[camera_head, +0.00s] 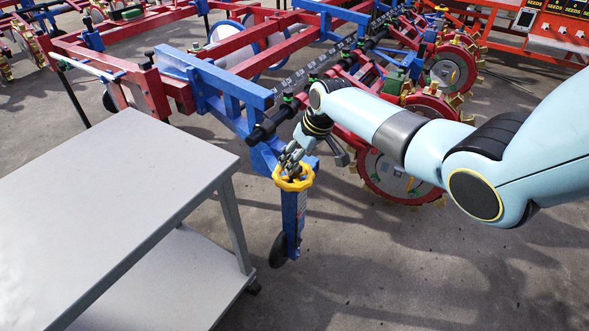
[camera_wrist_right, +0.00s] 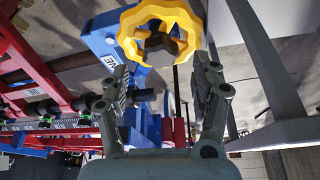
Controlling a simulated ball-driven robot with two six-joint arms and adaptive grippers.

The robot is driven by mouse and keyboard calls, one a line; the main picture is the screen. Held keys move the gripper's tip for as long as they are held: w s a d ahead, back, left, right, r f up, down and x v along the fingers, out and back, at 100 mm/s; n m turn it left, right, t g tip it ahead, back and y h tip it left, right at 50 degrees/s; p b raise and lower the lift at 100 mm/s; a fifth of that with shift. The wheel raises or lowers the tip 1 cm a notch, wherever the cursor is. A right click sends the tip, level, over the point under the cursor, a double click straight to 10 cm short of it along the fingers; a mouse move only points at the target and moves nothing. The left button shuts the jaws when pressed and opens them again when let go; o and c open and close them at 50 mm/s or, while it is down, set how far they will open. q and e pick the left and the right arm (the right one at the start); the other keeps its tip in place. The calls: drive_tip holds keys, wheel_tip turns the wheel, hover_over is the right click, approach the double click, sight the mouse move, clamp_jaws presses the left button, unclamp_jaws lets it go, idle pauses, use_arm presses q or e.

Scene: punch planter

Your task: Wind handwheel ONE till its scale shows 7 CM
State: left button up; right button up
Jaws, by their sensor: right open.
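The yellow handwheel (camera_head: 293,178) sits on top of a blue upright post (camera_head: 293,215) at the near end of the red and blue planter frame. In the right wrist view the scalloped handwheel (camera_wrist_right: 160,28) has a dark hub, and a blue part beside it carries partly hidden white lettering. My right gripper (camera_head: 290,158) is at the wheel in the head view; in the wrist view its open fingers (camera_wrist_right: 163,80) point toward the rim, with nothing between them. Whether they touch the rim I cannot tell. The scale reading is too small to read. My left gripper is not in view.
A grey two-level cart (camera_head: 110,190) stands at the left, close to the handwheel. The planter frame (camera_head: 200,75), with red toothed wheels (camera_head: 400,175), fills the back. Orange seed boxes (camera_head: 560,25) are at the far right. Concrete floor is clear in front.

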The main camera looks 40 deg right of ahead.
drive_tip(key=shift+b+x, duration=0.75)
drive_tip(key=shift+x, duration=1.2)
drive_tip(key=c, duration=1.2)
